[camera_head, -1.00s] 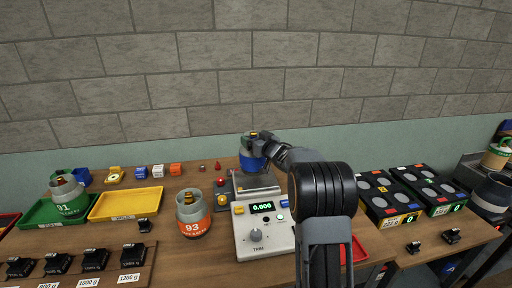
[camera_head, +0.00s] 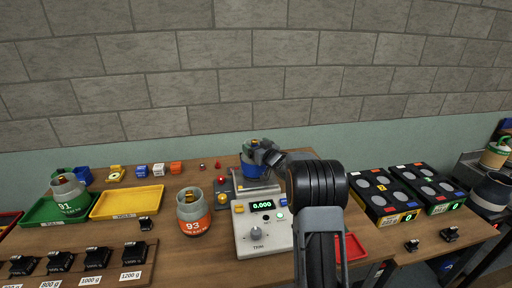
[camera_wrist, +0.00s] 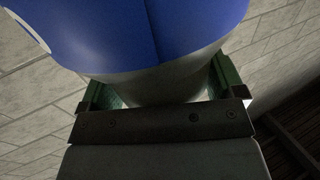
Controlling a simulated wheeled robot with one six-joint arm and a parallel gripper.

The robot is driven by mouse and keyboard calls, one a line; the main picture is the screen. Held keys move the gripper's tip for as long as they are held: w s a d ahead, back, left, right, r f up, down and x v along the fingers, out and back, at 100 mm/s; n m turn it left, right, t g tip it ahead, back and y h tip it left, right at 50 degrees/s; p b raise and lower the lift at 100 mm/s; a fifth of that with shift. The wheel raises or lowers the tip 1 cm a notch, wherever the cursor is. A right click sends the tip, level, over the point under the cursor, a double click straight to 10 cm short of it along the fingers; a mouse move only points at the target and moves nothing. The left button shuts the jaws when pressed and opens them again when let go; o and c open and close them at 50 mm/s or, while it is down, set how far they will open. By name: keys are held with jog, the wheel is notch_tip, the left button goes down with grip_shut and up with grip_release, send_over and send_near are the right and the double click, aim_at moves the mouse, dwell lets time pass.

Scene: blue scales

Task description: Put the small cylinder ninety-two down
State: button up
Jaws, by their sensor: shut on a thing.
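The small cylinder with a blue band (camera_head: 253,170) is at the back of the table, just behind the scale's pan; its number is turned out of sight. My gripper (camera_head: 264,152) is shut on its grey part. In the wrist view the blue band (camera_wrist: 150,30) fills the top, with the grey body between the green fingers (camera_wrist: 160,92). I cannot tell whether its base touches anything. The scale (camera_head: 262,228) shows 0.000 on its display.
Orange cylinder 93 (camera_head: 193,214) stands left of the scale. Green cylinder 91 (camera_head: 69,198) stands in the green tray (camera_head: 32,216). The yellow tray (camera_head: 126,203) looks empty. Black weights (camera_head: 96,259) line the front left. Black cases (camera_head: 384,198) stand at the right.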

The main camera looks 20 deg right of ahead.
jog(key=o, duration=1.6)
jog(key=s+d+b, duration=0.2)
jog(key=s, duration=1)
jog(key=s+a+f+g+h, duration=0.1)
jog(key=s+a+g, duration=0.3)
jog(key=s, duration=0.5)
jog(key=s+a+f+m+g+h, duration=0.1)
jog(key=s+a+f+g, duration=0.1)
jog(key=s+a+g, duration=0.3)
jog(key=s+a+f+m+g+h, duration=0.1)
jog(key=s+a+g, duration=0.3)
jog(key=s, duration=0.9)
jog(key=shift+s+a+f+g, duration=0.1)
jog(key=shift+a+f, duration=0.1)
jog(key=shift+a, duration=0.45)
jog(key=shift+s+a+f+g, duration=0.1)
jog(key=shift+a+f, duration=0.1)
jog(key=shift+a, duration=0.4)
jog(key=shift+s+a+f+g, duration=0.1)
jog(key=shift+a+f, duration=0.1)
jog(key=shift+a, duration=0.45)
